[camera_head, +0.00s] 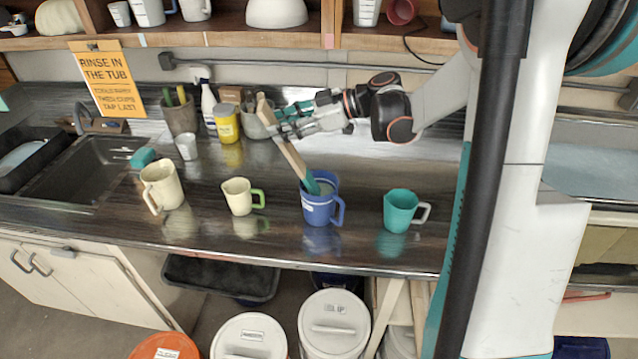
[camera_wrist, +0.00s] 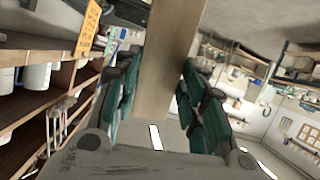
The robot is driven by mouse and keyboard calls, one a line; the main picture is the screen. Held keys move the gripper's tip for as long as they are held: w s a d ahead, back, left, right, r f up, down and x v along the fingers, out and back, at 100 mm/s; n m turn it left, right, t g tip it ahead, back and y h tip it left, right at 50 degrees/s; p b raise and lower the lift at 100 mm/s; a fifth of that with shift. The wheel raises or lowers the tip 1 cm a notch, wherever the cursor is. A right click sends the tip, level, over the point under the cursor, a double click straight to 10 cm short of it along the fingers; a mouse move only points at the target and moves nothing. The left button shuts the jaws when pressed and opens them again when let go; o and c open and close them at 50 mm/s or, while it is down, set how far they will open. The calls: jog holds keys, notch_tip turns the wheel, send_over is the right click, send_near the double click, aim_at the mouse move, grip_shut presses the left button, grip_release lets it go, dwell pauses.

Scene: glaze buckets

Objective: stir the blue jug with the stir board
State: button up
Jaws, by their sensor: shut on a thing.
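The blue jug (camera_head: 320,207) stands upright on the dark counter, with its handle to the right and a white label on its front. The stir board (camera_head: 287,152) is a long, flat wooden board with a teal lower end. It is tilted, its top to the upper left and its teal end inside the mouth of the blue jug. My gripper (camera_head: 284,121) is shut on the upper part of the board, above and left of the jug. In the wrist view the board (camera_wrist: 167,70) runs between the teal finger pads. The board's tip inside the jug is hidden.
A teal jug (camera_head: 398,212) stands right of the blue jug. A cream jug with a green handle (camera_head: 238,196) and a larger cream jug (camera_head: 162,186) stand left. A yellow tub (camera_head: 227,124) and spray bottle (camera_head: 208,103) stand behind. The sink (camera_head: 85,170) is far left.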

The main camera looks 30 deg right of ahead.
jog(key=shift+w+a+r+p, duration=0.1)
jog(key=shift+a+r+p, duration=0.9)
jog(key=shift+r, duration=0.9)
jog(key=shift+w+a+r+p, duration=0.15)
jog(key=shift+a+r+p, duration=0.5)
jog(key=shift+r+p, duration=0.95)
jog(key=shift+w+a+r+p, duration=0.1)
jog(key=shift+a+r+p, duration=0.7)
jog(key=shift+r, duration=1.4)
notch_tip(320, 180, up, 5)
jog(key=p, duration=0.3)
